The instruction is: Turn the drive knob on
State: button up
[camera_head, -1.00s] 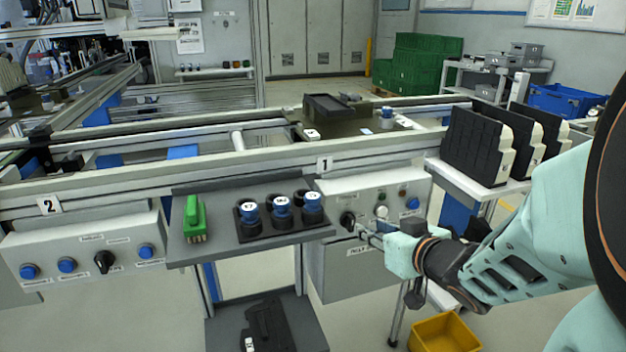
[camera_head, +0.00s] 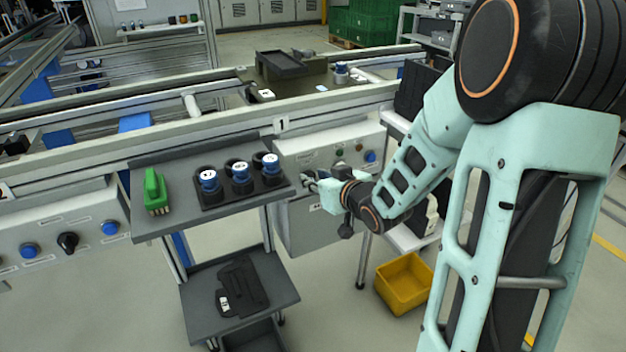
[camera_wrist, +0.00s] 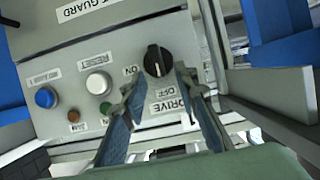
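The drive knob (camera_wrist: 157,61) is a black rotary knob on the grey control panel (camera_wrist: 120,42). In the wrist view, its white mark is at the lower end, toward the OFF label (camera_wrist: 165,92); the ON label (camera_wrist: 131,70) is to its left. My gripper (camera_wrist: 156,82) is open, one finger on each side just below the knob in the picture. I cannot tell whether either finger touches it. In the head view, my gripper (camera_head: 312,182) is at the panel's left part and partly hides the knob.
On the same panel are a white reset button (camera_wrist: 98,83) and a blue button (camera_wrist: 46,97). Left of the panel, a grey shelf (camera_head: 222,218) holds a green brush (camera_head: 155,190) and several blue-topped parts. A yellow bin (camera_head: 405,283) stands on the floor.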

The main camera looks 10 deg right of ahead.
jog(key=shift+w+a+f, duration=0.2)
jog(key=shift+w+f, duration=0.05)
jog(key=shift+w, duration=0.35)
grip_shut()
